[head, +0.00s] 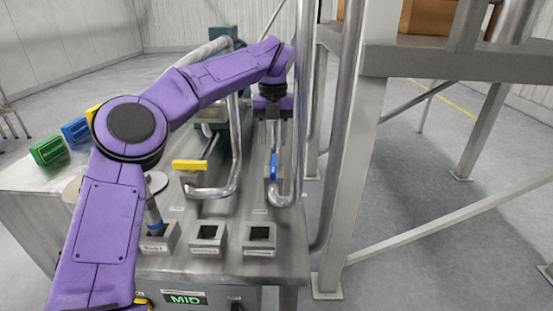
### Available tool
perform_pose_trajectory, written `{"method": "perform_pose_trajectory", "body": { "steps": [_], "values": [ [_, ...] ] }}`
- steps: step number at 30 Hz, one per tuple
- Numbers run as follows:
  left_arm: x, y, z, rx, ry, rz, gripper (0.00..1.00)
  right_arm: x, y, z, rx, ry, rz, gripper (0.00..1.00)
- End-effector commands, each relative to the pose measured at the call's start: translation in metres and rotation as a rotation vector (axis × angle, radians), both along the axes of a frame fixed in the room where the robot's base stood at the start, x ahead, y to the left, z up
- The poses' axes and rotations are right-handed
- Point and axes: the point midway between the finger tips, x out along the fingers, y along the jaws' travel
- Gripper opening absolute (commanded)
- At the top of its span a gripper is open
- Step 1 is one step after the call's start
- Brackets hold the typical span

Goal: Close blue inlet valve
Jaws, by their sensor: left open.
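The blue inlet valve handle (274,167) is a short blue lever at the right side of the steel machine top. It stands roughly upright in the picture, beside a curved steel pipe (292,190). My purple left arm reaches over the machine from the left. My left gripper (273,132) is open and points down, just above the blue handle in the picture. Pipes partly hide the gripper, and I cannot tell the exact gap to the handle. My right gripper is not in view.
A yellow valve handle (190,165) lies crosswise left of the blue one. Square steel sockets (208,233) line the front of the machine top. Green (48,150) and blue (75,131) blocks sit at the left. Vertical pipes and a steel frame (352,180) stand close on the right.

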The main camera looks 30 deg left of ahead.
Motion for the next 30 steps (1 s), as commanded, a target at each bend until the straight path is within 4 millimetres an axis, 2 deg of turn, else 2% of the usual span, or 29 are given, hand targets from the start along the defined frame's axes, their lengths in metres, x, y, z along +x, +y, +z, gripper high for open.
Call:
{"method": "perform_pose_trajectory", "body": {
  "steps": [3, 9, 13, 20, 22, 24, 25, 30],
  "values": [
    [-0.001, 0.0, -0.029, 0.0, 0.004, -0.002, 0.43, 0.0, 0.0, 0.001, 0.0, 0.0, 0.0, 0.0],
    [0.0, 0.0, -0.064, 0.002, 0.003, -0.003, 0.43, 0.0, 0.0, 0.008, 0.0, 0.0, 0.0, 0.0],
    [0.001, -0.001, -0.075, 0.003, 0.002, -0.003, 0.43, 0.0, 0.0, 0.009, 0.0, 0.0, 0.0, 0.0],
    [0.001, -0.001, -0.077, 0.002, 0.0, -0.002, 0.43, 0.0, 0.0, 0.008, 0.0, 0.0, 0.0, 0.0],
    [0.001, -0.001, -0.077, 0.002, 0.0, -0.003, 0.26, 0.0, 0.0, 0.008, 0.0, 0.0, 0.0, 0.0],
    [0.001, -0.001, -0.077, 0.003, 0.001, -0.003, 0.04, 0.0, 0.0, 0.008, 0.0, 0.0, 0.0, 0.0],
    [0.001, -0.001, -0.077, 0.003, 0.001, -0.003, 0.0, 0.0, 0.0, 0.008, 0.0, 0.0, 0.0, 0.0],
    [0.001, -0.001, -0.077, 0.004, 0.0, -0.001, 0.0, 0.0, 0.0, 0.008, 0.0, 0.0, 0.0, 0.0]
  ]
}}
